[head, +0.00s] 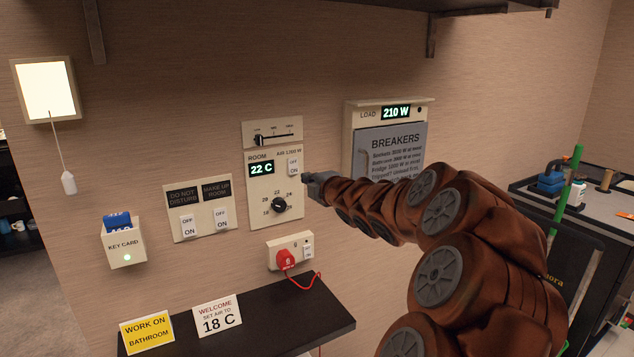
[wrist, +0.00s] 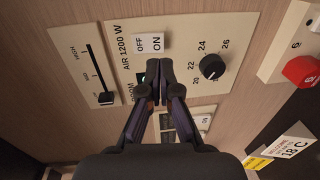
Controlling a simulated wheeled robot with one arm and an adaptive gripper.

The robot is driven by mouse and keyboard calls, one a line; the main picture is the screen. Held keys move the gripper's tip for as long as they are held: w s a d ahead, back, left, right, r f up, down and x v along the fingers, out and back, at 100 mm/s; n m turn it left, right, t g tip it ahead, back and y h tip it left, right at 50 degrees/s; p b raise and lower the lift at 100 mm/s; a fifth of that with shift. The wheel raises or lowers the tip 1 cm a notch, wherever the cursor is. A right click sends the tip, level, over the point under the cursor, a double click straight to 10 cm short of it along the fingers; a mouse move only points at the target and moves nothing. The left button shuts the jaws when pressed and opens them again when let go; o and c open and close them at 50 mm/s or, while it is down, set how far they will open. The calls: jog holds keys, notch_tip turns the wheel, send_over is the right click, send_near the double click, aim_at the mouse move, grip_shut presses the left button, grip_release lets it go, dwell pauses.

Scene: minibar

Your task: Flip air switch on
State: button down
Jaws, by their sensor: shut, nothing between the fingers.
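The air switch (head: 294,165) is a small white rocker marked OFF and ON, beside the "AIR 1200 W" label on the beige room panel (head: 253,205). In the wrist view the air switch (wrist: 151,43) shows just beyond my fingertips. I cannot tell which side is pressed in. My gripper (head: 308,178) is just right of the panel, close to the switch. In the wrist view my gripper (wrist: 160,69) is shut and empty, its fingertips together beside the switch; I cannot tell whether they touch the panel. The 22 C display (head: 261,169) is mostly hidden there by the fingers.
The breaker box (head: 390,145) is to the right, behind my arm. Two room switches (head: 203,222) are left; a red plug (head: 285,259) and dark shelf (head: 260,316) are below.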

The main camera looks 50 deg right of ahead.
aim_at(295, 173)
jog(key=shift+p+x, duration=0.65)
jog(key=shift+x, duration=2.4)
jog(key=shift+f, duration=0.1)
jog(key=b, duration=0.3)
jog(key=shift+w+f+t, duration=0.2)
jog(key=shift+f+t, duration=0.1)
jog(key=shift+d+r, duration=0.1)
jog(key=shift+r, duration=0.25)
jog(key=shift+s+f, duration=0.1)
